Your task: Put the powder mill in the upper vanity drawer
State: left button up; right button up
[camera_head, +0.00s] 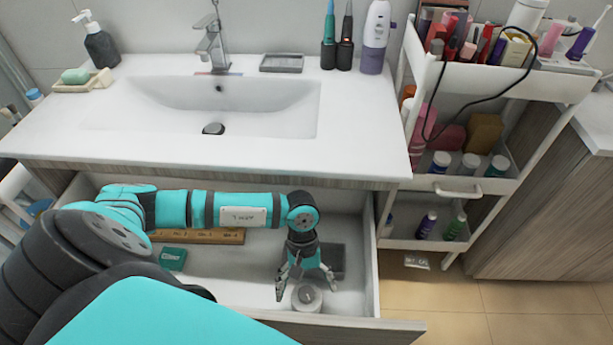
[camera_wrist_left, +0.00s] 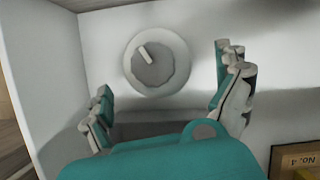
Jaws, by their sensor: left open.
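The powder mill looks to be the round white piece with a grey ridged top (camera_head: 307,297) inside the open vanity drawer (camera_head: 372,262), near its front wall. In the left wrist view the mill (camera_wrist_left: 154,62) is seen from above, with a small pale bar on its top. My left gripper (camera_head: 306,284) reaches down into the drawer, open, with its fingers apart just behind and above the mill. In the left wrist view the gripper (camera_wrist_left: 163,85) has clear space between its fingers and the mill. My right gripper is in neither view.
In the drawer lie a dark grey box (camera_head: 334,262) behind my gripper, a teal box (camera_head: 172,258) and a wooden strip (camera_head: 200,236). The sink counter (camera_head: 370,130) overhangs the drawer's back. A loaded white cart (camera_head: 455,187) stands to the right.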

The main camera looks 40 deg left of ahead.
pick_arm(q)
jog(key=v, duration=0.7)
